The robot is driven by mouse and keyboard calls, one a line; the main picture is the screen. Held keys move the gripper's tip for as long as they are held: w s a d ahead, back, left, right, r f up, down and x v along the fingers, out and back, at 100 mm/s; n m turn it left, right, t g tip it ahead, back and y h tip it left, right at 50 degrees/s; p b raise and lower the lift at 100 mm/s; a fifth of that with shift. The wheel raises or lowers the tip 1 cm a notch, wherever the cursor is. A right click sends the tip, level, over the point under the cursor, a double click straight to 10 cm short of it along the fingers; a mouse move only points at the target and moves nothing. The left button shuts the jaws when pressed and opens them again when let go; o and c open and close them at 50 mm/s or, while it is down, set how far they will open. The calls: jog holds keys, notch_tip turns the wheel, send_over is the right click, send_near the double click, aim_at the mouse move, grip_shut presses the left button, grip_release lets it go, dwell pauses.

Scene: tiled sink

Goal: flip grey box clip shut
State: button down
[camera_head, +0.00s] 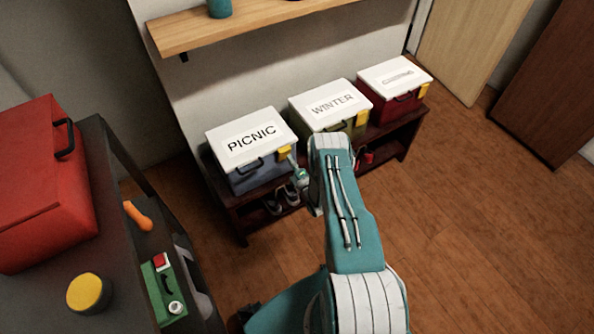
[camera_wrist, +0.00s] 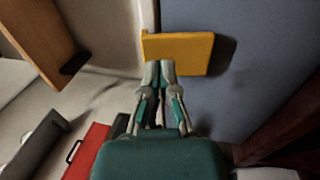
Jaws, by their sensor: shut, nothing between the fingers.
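The grey box (camera_head: 247,179) has a blue-grey body, a white lid marked PICNIC and a dark handle. It stands at the left of a low bench. Its yellow clip (camera_head: 285,150) is at the front right corner. In the wrist view the clip (camera_wrist: 184,54) spans from the white lid edge over the blue-grey wall (camera_wrist: 245,75) and casts a shadow there, so it appears to stand out from the wall. My gripper (camera_wrist: 159,66) is shut and empty, its fingertips at the clip's edge; contact is unclear. In the head view my gripper (camera_head: 294,164) is just below the clip, partly hidden by my arm.
The WINTER box (camera_head: 331,103) and a red-bodied box (camera_head: 395,80) stand to the right on the dark bench (camera_head: 415,125). Shoes (camera_head: 281,199) lie underneath. A wooden shelf (camera_head: 235,25) is above. A dark rack at left holds a red box (camera_head: 45,190). The floor at right is clear.

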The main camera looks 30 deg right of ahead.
jog(key=shift+w+r, duration=0.15)
jog(key=shift+w, duration=0.45)
jog(key=shift+w+r+g, duration=0.15)
jog(key=shift+w+g, duration=0.05)
jog(key=shift+g, duration=0.2)
jog(key=shift+s, duration=0.1)
